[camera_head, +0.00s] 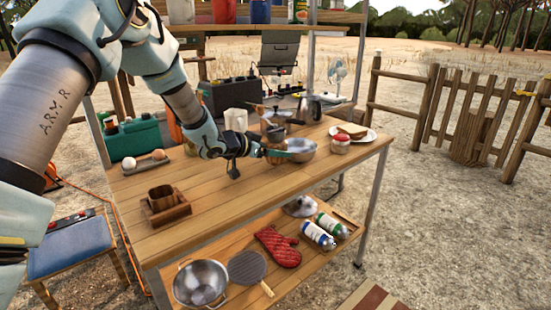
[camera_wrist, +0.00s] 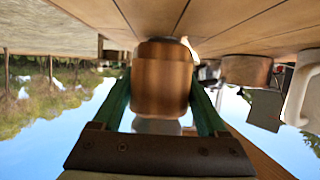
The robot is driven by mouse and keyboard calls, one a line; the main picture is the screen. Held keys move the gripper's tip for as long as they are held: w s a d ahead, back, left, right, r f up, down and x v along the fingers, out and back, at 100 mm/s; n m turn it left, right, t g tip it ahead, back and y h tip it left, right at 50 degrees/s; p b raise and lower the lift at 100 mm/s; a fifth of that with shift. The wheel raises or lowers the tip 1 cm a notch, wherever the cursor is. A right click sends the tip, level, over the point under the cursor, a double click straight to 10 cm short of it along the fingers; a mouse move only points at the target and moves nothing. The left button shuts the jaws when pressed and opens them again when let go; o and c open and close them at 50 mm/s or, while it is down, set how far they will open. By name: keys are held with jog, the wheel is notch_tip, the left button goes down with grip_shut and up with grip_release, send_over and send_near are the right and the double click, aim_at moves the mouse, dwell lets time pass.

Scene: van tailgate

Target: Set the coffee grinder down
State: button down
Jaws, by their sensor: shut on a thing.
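My gripper (camera_head: 268,153) is over the wooden table, its green fingers shut on the coffee grinder. The grinder (camera_wrist: 162,82) is a brown, wood-coloured cylinder that fills the middle of the wrist view, where the picture is upside down. Its sides are between the two fingers (camera_wrist: 163,100). In the head view the grinder (camera_head: 277,158) is small and partly hidden by the gripper, just left of a metal bowl. Its base is close to the tabletop (camera_head: 215,187); I cannot tell whether it touches.
The metal bowl (camera_head: 301,150), a red-and-white jar (camera_head: 340,145) and a plate of bread (camera_head: 352,134) stand to the right. A kettle (camera_head: 309,109) and pots are behind. A wooden cup holder (camera_head: 166,207) is at front left. The table's front middle is bare.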

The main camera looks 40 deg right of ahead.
jog(key=shift+f, duration=1.3)
jog(key=shift+f, duration=0.25)
grip_release()
jog(key=shift+r, duration=0.2)
jog(key=b+v, duration=0.1)
jog(key=v, duration=1.1)
jog(key=shift+a, duration=0.1)
